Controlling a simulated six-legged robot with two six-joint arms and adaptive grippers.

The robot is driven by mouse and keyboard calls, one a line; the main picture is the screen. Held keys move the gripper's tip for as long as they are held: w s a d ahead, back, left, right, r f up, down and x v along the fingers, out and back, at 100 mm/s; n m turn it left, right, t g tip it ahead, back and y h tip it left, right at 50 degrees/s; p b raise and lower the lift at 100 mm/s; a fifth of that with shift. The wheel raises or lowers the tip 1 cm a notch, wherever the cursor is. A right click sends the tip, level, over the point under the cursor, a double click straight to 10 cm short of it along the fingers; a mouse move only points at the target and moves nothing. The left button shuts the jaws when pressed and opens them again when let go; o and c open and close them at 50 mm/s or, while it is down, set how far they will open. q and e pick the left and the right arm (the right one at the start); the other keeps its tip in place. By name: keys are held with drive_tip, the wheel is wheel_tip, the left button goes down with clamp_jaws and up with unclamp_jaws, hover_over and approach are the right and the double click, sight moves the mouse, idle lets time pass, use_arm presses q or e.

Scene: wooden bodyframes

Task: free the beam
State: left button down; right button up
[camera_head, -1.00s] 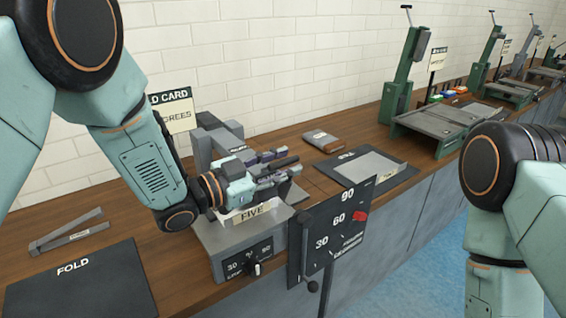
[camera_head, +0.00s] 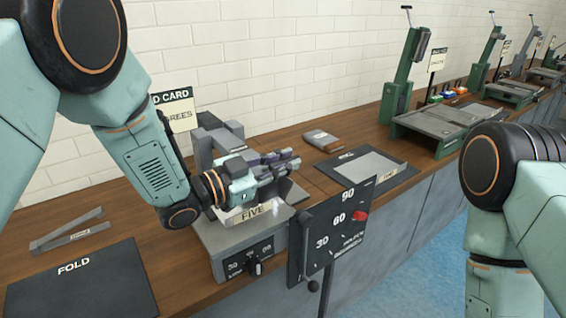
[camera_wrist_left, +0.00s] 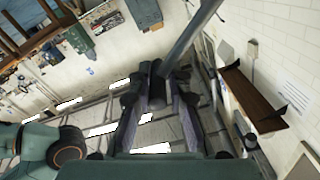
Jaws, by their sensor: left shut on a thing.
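The grey folding machine (camera_head: 205,235) stands on the bench, with a plate marked FIVE (camera_head: 254,212) on its front. My left gripper (camera_head: 292,160) is above the machine. In the left wrist view, the left gripper (camera_wrist_left: 160,82) is shut on a dark grey bar (camera_wrist_left: 185,42) that slants up and right from the fingertips. I cannot tell whether this bar is the beam or its handle. The head view hides the grasp behind the gripper. A dark angle board (camera_head: 338,235) marked 30, 60, 90 with a red pointer (camera_head: 361,216) stands at the front right. My right gripper is out of view.
A dark FOLD mat (camera_head: 85,285) and grey strips (camera_head: 68,232) lie left. A dark tray with a grey sheet (camera_head: 368,167) lies right. A brown-grey block (camera_head: 322,140) is behind. A green machine (camera_head: 398,85) stands farther right.

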use_arm(q)
drive_tip(key=shift+s+f, duration=0.15)
drive_tip(key=shift+f, duration=0.15)
